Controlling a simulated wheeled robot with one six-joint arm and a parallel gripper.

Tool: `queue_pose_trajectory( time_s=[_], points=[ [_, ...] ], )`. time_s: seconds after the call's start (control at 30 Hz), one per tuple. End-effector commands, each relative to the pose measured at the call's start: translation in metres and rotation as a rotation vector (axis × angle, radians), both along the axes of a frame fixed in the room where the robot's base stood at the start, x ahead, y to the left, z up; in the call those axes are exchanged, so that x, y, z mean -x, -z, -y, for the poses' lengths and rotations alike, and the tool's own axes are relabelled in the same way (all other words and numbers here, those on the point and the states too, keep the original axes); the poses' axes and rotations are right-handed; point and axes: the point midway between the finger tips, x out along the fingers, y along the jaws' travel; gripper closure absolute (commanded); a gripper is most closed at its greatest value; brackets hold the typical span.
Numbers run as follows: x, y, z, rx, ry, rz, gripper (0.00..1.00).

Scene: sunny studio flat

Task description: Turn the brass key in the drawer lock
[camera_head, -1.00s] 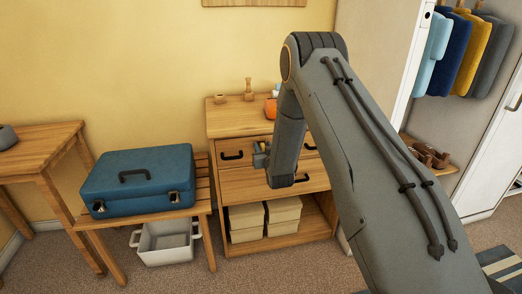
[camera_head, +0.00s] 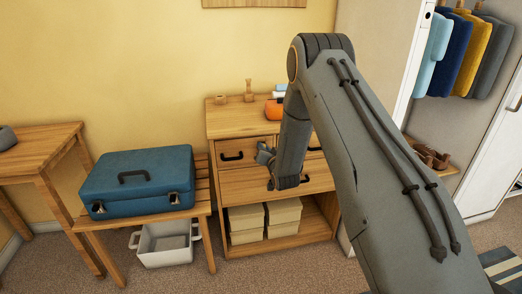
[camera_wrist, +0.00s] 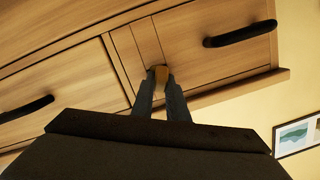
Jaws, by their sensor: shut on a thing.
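The brass key (camera_wrist: 158,73) shows in the wrist view as a small golden piece between my fingertips, against the drawer front. My gripper (camera_wrist: 160,84) is shut on it, and the fingers hide most of it and the lock. In the head view my gripper (camera_head: 265,154) is at the upper drawers of the wooden dresser (camera_head: 224,127), close to the gap between the two drawer fronts. The key cannot be made out there. The left upper drawer (camera_head: 232,144) looks closed. The wrist view is rolled, with the drawer edges slanting.
Black drawer handles (camera_wrist: 240,34) stand out on both sides of my fingers. An orange item (camera_head: 273,109) and small wooden pieces stand on the dresser top. A blue case (camera_head: 140,181) lies on the bench at left. Boxes (camera_head: 247,217) fill the open shelf below.

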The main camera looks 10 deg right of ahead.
Motion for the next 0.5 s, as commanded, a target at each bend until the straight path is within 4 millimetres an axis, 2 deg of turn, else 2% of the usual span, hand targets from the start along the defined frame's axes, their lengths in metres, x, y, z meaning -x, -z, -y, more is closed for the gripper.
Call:
queue_pose_trajectory(
  time_s=[0.5],
  points=[
    [-0.0006, -0.0002, -0.0065, -0.632, -0.013, 0.0, 1.0]
  ],
)
